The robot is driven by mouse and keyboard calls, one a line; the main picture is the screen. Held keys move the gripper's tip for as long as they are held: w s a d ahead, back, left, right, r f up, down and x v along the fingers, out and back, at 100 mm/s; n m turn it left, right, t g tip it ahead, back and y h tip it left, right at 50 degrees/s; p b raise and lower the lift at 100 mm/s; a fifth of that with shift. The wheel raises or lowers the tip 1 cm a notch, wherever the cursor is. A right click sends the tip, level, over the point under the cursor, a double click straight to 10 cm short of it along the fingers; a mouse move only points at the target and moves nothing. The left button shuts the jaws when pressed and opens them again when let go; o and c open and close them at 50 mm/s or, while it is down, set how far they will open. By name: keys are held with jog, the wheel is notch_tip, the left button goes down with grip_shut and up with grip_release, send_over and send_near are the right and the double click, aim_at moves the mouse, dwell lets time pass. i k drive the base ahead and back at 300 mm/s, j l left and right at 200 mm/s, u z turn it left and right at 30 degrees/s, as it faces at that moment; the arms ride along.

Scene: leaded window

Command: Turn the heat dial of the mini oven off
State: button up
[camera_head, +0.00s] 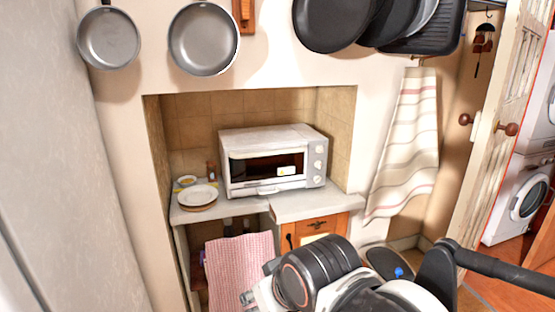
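The white mini oven (273,160) stands on a light counter inside a tiled alcove, in the middle of the head view. Its door, with a dark glass window (258,166) and a handle along the bottom, looks closed. Several round dials (318,165) sit in a column on the right of its front. They are too small to tell which is the heat dial or how each is set. My arm shows at the bottom, below and in front of the oven, apart from it. I cannot make out my gripper's fingers.
Plates (198,195) stand left of the oven on the counter (300,207). A red checked cloth (238,265) hangs below. A striped towel (405,150) hangs right of the alcove. Pans (203,38) hang above. A door (505,110) stands open at right.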

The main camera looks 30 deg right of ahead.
aim_at(318, 148)
jog(key=i+l+z, duration=0.1)
jog(key=z, duration=0.25)
jog(key=i+l+z, duration=0.1)
jog(key=z, duration=0.25)
jog(key=i+z, duration=0.2)
jog(key=z, duration=0.15)
